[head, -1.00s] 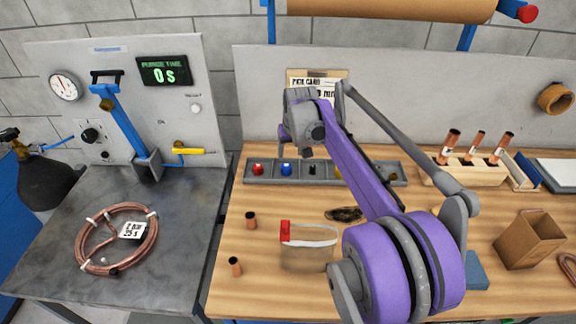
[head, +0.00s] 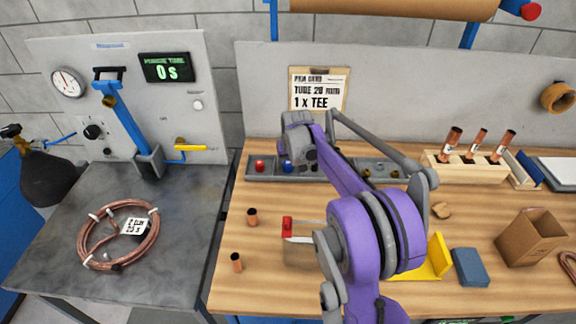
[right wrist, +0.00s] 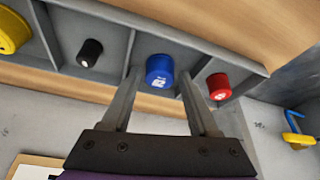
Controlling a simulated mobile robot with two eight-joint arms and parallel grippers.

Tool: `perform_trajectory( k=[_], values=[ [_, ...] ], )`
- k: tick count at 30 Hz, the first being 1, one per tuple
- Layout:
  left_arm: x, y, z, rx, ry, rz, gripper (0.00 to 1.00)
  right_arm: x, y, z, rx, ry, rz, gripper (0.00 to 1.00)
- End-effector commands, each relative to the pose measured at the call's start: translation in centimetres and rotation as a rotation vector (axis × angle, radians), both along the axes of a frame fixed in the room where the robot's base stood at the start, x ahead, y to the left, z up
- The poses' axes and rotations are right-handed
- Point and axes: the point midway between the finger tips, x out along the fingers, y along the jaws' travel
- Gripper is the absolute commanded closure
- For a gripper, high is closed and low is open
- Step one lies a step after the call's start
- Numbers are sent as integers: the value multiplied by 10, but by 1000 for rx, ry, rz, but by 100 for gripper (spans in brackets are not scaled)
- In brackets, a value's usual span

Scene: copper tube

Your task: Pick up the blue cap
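The blue cap (head: 287,166) sits in a compartment of the grey parts tray (head: 262,178) at the back of the wooden bench. It also shows in the right wrist view (right wrist: 160,70), upright between the two fingers. My right gripper (right wrist: 159,78) is open and empty, with one finger on each side of the blue cap. I cannot tell whether either finger touches it. In the head view the right gripper (head: 298,160) is low over the tray and partly covers that part of it. My left gripper is not in view.
A red cap (right wrist: 219,87) sits in the neighbouring compartment, close to one finger. The backboard with the pick card (head: 318,90) rises behind the tray.

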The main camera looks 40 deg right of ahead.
Motion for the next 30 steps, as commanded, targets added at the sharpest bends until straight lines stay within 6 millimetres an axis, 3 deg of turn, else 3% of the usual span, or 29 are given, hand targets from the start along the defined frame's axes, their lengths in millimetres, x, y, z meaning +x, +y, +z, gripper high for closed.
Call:
perform_trajectory(
  k=[1, 10, 20, 30],
  values=[
    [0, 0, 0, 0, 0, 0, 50, 0, 0, 0, 0, 0, 0, 46],
    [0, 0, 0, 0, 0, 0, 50, 0, 0, 0, 0, 0, 0, 100],
    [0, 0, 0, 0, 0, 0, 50, 0, 0, 6, 0, 0, 0, 100],
    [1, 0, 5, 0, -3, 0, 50, 0, 0, 69, 0, 0, 0, 100]
  ],
)
